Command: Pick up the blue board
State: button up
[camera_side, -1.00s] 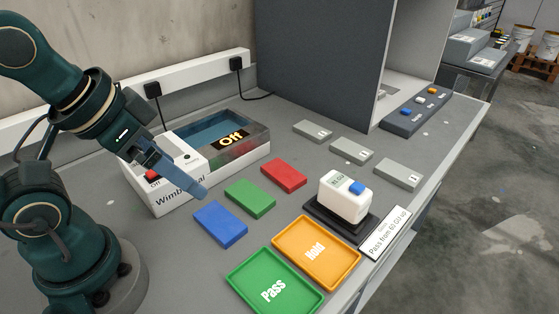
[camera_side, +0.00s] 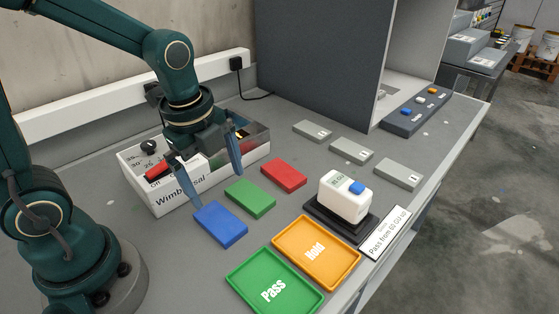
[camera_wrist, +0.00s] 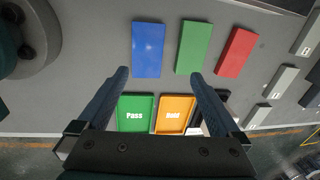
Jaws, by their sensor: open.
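The blue board (camera_side: 220,224) lies flat on the grey bench, left of the green board (camera_side: 250,198) and the red board (camera_side: 284,175). In the wrist view the blue board (camera_wrist: 148,49) lies beyond my fingertips, a little left of the middle. My gripper (camera_side: 212,190) is open and empty, with its fingers apart and pointing down. It hangs above the bench between the white box and the boards. In the side view its left fingertip overlaps the blue board's upper left corner; I see no grip on it. In the wrist view my gripper (camera_wrist: 158,76) shows both fingers spread.
A white box (camera_side: 175,195) with a clear-sided compartment stands behind the boards. The green Pass tray (camera_side: 240,274) and orange Hold tray (camera_side: 344,271) lie in front. A white meter (camera_side: 342,199) sits on a black base. Several grey blocks (camera_side: 351,151) lie further right.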

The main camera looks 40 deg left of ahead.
aim_at(219, 220)
notch_tip(219, 220, down, 3)
jog(key=shift+s+a+r+g, duration=0.1)
jog(key=shift+s+a+g, duration=0.05)
jog(key=shift+g, duration=0.55)
jog(key=shift+s+f, duration=0.25)
jog(key=shift+f, duration=2.7)
jog(key=c, duration=1.4)
